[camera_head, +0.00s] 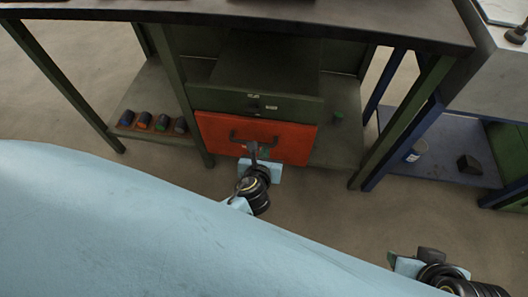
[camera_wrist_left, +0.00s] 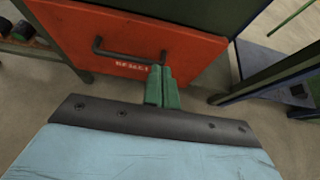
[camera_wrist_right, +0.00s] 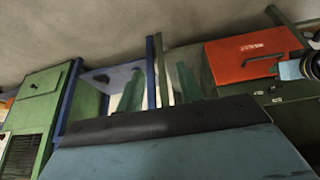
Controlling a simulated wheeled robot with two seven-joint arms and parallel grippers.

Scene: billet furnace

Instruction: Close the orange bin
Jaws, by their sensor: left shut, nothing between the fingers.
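The orange bin (camera_head: 218,135) is a drawer-like front under a green drawer in the workbench. Its dark handle (camera_wrist_left: 125,52) shows in the left wrist view, with lettering below it. My left gripper (camera_head: 253,150) is shut and empty in front of the bin. Its green fingertips (camera_wrist_left: 161,72) overlap the orange face by the handle's right end; I cannot tell if they touch. My right gripper (camera_wrist_right: 158,80) is open and empty, away from the bin. The bin also shows in the right wrist view (camera_wrist_right: 245,50). How far the bin stands out is unclear.
A green drawer (camera_head: 285,108) sits right above the bin. Several dark and coloured objects (camera_head: 144,120) lie on the low shelf at left. A blue-framed table with a can (camera_head: 416,151) and a dark block (camera_head: 469,164) stands at right. The floor before the bin is clear.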

